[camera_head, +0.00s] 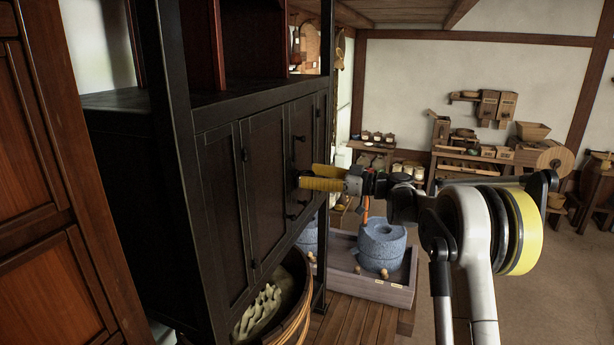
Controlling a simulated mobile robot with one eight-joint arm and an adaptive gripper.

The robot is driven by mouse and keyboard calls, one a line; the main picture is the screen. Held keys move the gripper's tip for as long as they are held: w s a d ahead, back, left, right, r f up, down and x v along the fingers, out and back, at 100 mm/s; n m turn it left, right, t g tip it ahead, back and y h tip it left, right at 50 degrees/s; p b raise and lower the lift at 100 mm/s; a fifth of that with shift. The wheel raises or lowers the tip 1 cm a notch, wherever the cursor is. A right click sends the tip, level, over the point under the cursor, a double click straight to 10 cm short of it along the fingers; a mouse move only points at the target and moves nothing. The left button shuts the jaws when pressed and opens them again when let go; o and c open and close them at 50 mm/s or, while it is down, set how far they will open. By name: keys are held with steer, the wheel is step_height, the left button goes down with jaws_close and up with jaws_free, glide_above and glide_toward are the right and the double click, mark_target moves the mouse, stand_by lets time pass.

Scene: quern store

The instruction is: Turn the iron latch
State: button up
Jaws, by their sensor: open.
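A dark cabinet (222,225) with panelled doors stands at the left. My gripper (312,179) has yellow fingers and reaches in from the right, between these two fittings in the picture. Its fingertips are close to the door face; whether they touch it is unclear. It is open, and nothing shows between the fingers. They cover part of the door.
Below the cabinet is a wooden tub (299,325) with pale contents. A grey stone quern (381,245) stands in a wooden tray (372,287) under my arm. Shelves (470,160) with boxes line the back wall. Open floor (545,290) lies at the right.

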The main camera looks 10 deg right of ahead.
steer(key=shift+w+a, duration=0.35)
steer(key=shift+a, duration=0.1)
steer(key=shift+c, duration=0.4)
steer(key=c, duration=1.1)
